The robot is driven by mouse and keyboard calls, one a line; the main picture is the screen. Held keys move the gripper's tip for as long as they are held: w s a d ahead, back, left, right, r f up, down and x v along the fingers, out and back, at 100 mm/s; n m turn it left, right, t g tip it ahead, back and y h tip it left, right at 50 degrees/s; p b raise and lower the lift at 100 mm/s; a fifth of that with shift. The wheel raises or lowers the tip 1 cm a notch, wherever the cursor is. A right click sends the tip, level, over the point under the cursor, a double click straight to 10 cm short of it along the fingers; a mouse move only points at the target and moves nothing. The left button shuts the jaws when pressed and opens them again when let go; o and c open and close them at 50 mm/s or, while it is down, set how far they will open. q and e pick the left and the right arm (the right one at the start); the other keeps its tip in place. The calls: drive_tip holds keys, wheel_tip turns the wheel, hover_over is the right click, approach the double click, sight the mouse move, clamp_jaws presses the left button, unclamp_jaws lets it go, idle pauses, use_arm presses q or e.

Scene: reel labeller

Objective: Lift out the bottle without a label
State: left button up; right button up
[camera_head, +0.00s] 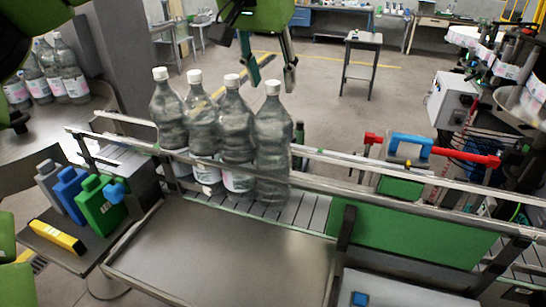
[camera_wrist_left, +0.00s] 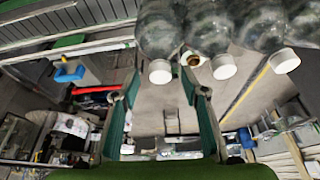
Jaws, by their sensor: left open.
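Several clear bottles with white caps stand upright in a row on the conveyor (camera_head: 310,212), between its rails. The rightmost bottle (camera_head: 272,140) shows no label. The other bottles (camera_head: 237,130) carry whitish labels low down, partly hidden by the front rail. My left gripper (camera_head: 272,84) comes down from the top edge, open and empty, its fingertips around cap height at the unlabelled bottle. In the left wrist view the open fingers (camera_wrist_left: 160,82) have the nearest bottle's cap (camera_wrist_left: 160,72) in line between their tips; I cannot tell the depth. My right gripper does not show.
Metal rails (camera_head: 400,188) run along the conveyor. A red and blue device (camera_head: 405,150) stands to the right. More labelled bottles (camera_head: 60,72) stand on a round table at the left. Coloured jugs (camera_head: 98,205) and a yellow box (camera_head: 57,237) sit at the lower left.

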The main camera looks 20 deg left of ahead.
use_arm(q)
drive_tip(key=shift+x, duration=1.15)
clamp_jaws()
drive_tip(key=shift+w+r, duration=0.15)
drive_tip(key=shift+r, duration=0.1)
